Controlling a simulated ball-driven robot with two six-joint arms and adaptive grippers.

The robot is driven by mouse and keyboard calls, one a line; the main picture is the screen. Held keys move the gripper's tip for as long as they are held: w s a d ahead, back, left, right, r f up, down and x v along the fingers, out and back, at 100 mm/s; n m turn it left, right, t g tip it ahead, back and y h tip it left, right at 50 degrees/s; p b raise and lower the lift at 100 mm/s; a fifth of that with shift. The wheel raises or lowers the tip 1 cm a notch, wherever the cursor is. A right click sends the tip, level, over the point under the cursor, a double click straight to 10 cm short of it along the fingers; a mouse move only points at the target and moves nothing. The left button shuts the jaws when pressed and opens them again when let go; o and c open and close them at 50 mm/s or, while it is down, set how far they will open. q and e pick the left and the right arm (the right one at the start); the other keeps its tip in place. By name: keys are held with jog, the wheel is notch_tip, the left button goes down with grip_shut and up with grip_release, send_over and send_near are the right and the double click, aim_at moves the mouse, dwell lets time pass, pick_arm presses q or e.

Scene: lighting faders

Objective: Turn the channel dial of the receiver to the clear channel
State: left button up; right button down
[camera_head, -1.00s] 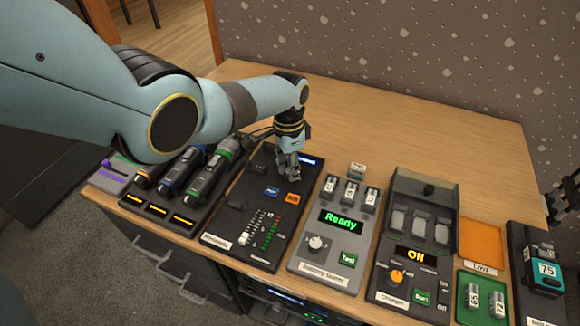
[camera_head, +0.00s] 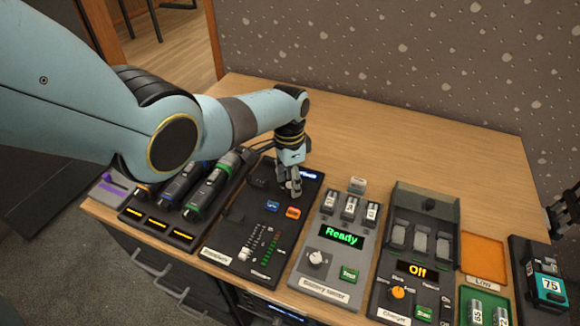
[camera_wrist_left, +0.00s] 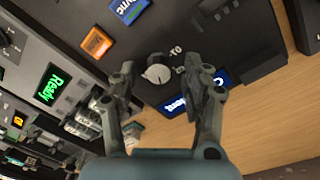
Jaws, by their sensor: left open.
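The receiver is a dark panel (camera_head: 225,238) with a lit blue display (camera_head: 311,175), a blue button, an orange button and a slider. In the left wrist view its dial (camera_wrist_left: 157,73) is a small grey round knob with white marks beside it. My left gripper (camera_head: 294,188) is over the far end of the panel and covers the dial in the head view. In the left wrist view its open fingers (camera_wrist_left: 160,85) stand on either side of the dial, with gaps; contact cannot be told. My right gripper (camera_head: 567,207) shows only partly at the right edge.
The table behind (camera_head: 400,135) is clear.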

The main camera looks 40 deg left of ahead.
aim_at(289, 182)
pick_arm(q)
notch_tip(289, 182, up, 12)
jog(key=shift+a+f, duration=0.25)
jog(key=shift+a, duration=0.05)
jog(key=shift+w, duration=0.15)
dwell(0.4)
